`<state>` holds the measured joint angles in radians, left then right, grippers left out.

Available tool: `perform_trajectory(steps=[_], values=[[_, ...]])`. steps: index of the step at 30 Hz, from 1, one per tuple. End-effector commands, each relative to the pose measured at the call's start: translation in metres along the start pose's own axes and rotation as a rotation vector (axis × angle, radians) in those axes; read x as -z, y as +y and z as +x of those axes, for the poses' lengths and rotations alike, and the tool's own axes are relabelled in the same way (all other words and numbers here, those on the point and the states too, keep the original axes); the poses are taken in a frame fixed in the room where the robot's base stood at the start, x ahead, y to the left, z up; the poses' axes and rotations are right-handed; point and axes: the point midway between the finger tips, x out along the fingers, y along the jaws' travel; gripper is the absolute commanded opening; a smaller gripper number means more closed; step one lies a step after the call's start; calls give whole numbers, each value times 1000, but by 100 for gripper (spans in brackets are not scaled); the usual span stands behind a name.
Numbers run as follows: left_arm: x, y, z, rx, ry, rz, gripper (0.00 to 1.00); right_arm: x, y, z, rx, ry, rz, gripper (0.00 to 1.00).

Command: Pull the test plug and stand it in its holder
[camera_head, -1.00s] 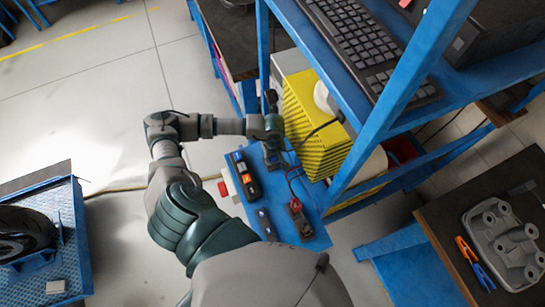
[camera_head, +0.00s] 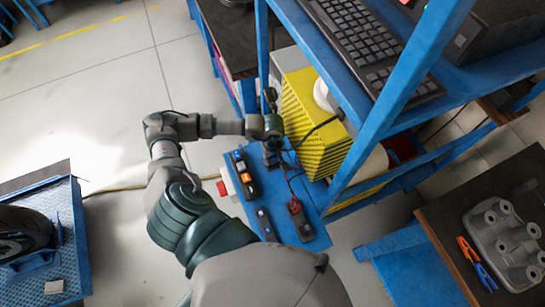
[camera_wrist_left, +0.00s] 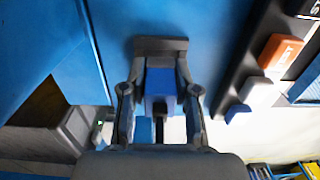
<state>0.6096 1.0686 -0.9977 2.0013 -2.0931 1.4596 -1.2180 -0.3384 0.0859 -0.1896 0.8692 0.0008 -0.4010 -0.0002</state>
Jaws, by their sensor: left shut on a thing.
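My left gripper (camera_head: 272,146) is at the upper end of the blue panel, beside the yellow ribbed unit. In the left wrist view its two fingers (camera_wrist_left: 160,72) are shut around a blue block-shaped piece, which I take for the test plug (camera_wrist_left: 160,84). A dark bar (camera_wrist_left: 160,44) lies just beyond the fingertips; I cannot tell whether the plug touches it or is seated in anything. I cannot make out the holder for certain. My right gripper is out of view.
The blue panel (camera_head: 285,236) carries a dark device (camera_head: 299,220) with a red lead and a small dark-and-blue piece (camera_head: 265,224). The yellow ribbed unit (camera_head: 308,112) and a blue frame post (camera_head: 395,95) stand close on the right. Open floor lies left.

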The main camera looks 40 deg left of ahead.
Motion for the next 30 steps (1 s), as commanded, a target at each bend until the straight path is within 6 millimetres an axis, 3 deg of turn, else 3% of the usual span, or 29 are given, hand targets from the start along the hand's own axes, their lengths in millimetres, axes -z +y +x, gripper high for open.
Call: perform_trajectory(steps=[19, 20, 23, 30], values=[[0, 0, 10, 0, 0, 0, 0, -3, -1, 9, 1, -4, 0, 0], [0, 0, 10, 0, 0, 0, 33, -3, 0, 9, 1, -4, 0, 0], [0, 0, 10, -1, 0, 0, 58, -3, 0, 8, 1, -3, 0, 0], [0, 0, 10, 0, 0, 0, 59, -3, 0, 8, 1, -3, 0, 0]])
